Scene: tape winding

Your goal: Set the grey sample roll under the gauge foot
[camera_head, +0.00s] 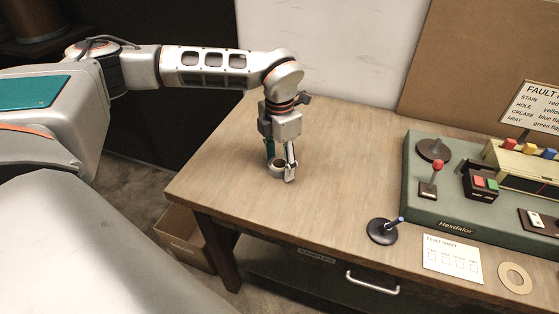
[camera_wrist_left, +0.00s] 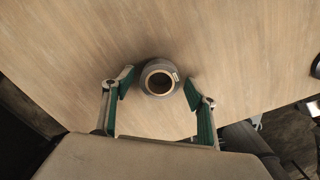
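The grey sample roll (camera_wrist_left: 158,79) stands on the wooden table, its round opening facing up with a small pale label at the rim. In the head view the roll (camera_head: 277,168) is partly hidden by my left gripper (camera_head: 279,174). In the left wrist view my left gripper (camera_wrist_left: 157,84) is open, with one green-padded finger on each side of the roll. A narrow gap shows between the roll and the fingers, and the roll rests on the table. My right gripper is not in view. I cannot pick out the gauge foot for sure.
A green machine base (camera_head: 470,222) with a red-knobbed lever (camera_head: 437,167) fills the table's right side. The table between roll and machine is clear.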

